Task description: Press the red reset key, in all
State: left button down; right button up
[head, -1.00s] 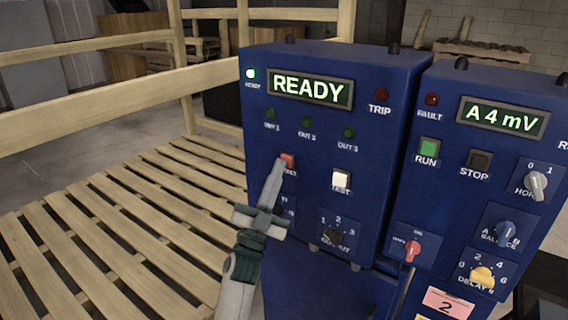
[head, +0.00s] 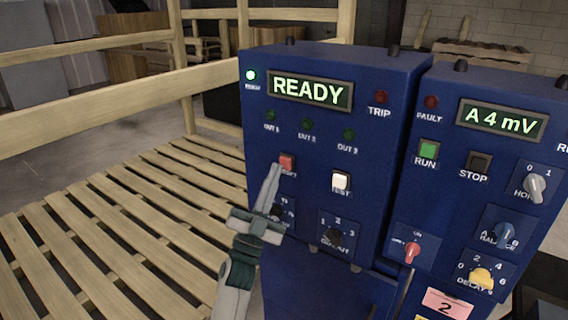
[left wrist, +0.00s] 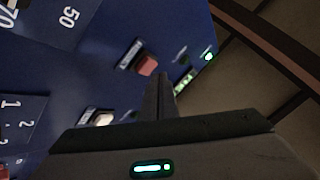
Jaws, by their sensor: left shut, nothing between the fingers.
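The red reset key (head: 287,161) is on the left blue panel, below the green OUT lamps and left of the white TEST key (head: 341,181). It also shows in the left wrist view (left wrist: 147,65). My left gripper (head: 274,168) is shut and empty, its fingertips just below and left of the red key in the head view. In the left wrist view the fingertips (left wrist: 164,77) are beside the key; whether they touch it I cannot tell. The display (head: 309,91) reads READY, and the green READY lamp (head: 250,75) is lit. My right gripper is not in view.
A second blue panel (head: 400,190) at the right carries a green RUN key (head: 427,149), a black STOP key (head: 478,162), knobs and a display reading A 4 mV. A slatted wooden platform (head: 130,225) and rail are at the left.

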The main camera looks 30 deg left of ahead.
pick_arm(q)
jog(key=shift+s, duration=0.15)
jog(key=shift+s+a+p, duration=0.2)
jog(key=shift+s+p, duration=0.4)
jog(key=shift+s, duration=1.85)
jog(key=shift+f+y, duration=0.1)
jog(key=shift+y, duration=0.2)
